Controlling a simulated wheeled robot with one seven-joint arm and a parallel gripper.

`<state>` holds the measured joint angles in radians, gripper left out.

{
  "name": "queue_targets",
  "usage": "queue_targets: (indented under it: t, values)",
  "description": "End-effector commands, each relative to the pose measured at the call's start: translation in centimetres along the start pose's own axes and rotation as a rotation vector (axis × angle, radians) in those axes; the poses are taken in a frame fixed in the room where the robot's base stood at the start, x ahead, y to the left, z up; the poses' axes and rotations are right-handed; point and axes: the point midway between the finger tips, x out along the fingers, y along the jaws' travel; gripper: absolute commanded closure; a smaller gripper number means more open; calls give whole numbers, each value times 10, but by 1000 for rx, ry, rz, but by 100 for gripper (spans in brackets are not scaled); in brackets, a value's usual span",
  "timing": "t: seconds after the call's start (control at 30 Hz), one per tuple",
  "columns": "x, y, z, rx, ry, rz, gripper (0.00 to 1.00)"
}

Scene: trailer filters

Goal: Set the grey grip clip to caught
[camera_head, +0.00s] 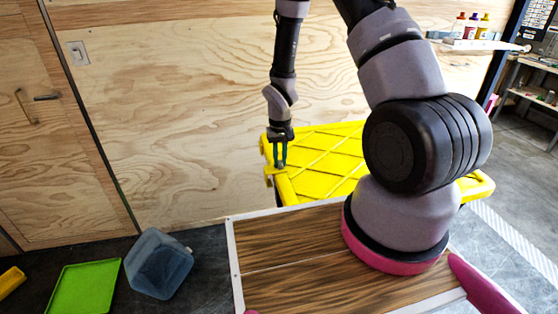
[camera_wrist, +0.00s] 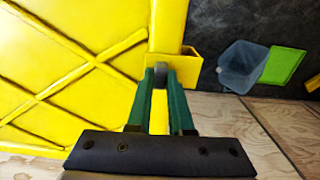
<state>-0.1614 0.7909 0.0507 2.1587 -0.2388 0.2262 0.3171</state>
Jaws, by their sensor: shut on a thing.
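The grey grip clip (camera_wrist: 160,74) shows as a small rounded grey piece at the edge of the yellow lid (camera_wrist: 80,50), beside a yellow bracket (camera_wrist: 186,66). My gripper (camera_wrist: 162,78) has its green fingers closed on either side of the clip. In the head view my gripper (camera_head: 281,163) points down at the left corner of the yellow lid (camera_head: 325,150). The clip itself is too small or hidden there. I cannot tell from these views whether it is caught.
A translucent blue bin (camera_head: 158,264) and a green tray (camera_head: 83,289) lie on the dark floor at left. A plywood wall (camera_head: 180,110) stands close behind the lid. A shelf (camera_head: 480,44) with several bottles is at upper right.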

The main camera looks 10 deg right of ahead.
Motion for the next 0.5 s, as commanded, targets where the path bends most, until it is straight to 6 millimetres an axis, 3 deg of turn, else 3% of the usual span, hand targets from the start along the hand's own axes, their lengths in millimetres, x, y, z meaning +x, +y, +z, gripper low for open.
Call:
queue_targets:
  t: [0.17,0.4,0.43,0.5]
  values:
    - [0,23,-1,4,2,1,100]
    - [0,23,-1,1,2,1,100]
    - [0,23,-1,1,2,1,74]
    - [0,23,-1,1,2,1,50]
